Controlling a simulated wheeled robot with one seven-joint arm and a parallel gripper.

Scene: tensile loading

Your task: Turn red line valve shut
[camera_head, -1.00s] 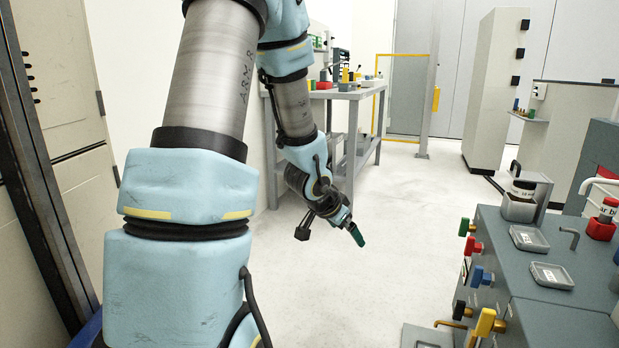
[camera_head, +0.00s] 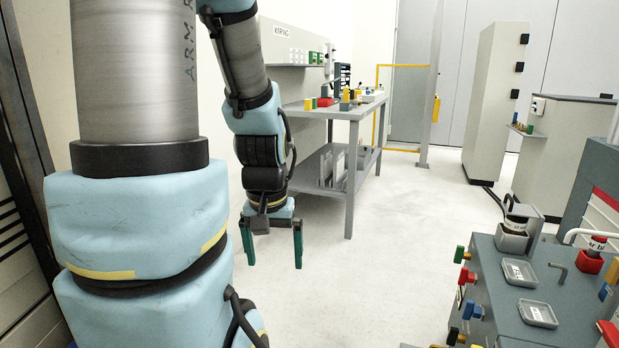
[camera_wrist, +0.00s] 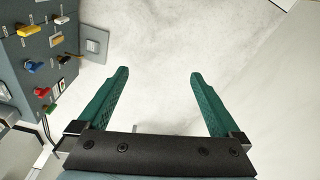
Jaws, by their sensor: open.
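The red valve handle (camera_head: 466,275) is on the side face of the grey cabinet (camera_head: 548,288) at the lower right of the head view, between a green handle (camera_head: 460,254) and a blue one (camera_head: 472,310). It also shows at the left of the wrist view (camera_wrist: 34,67). How far it is turned is too small to tell. My gripper (camera_head: 274,262) hangs fingers-down over open floor, left of the cabinet and well apart from it. Its two green fingers are wide apart and empty, as the wrist view shows (camera_wrist: 158,74).
More handles, yellow (camera_wrist: 55,39) and orange (camera_wrist: 26,30), sit close to the red one. Two small trays (camera_head: 538,313) lie on the cabinet top. A workbench (camera_head: 345,113) stands behind my gripper. The pale floor (camera_head: 380,235) between bench and cabinet is clear.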

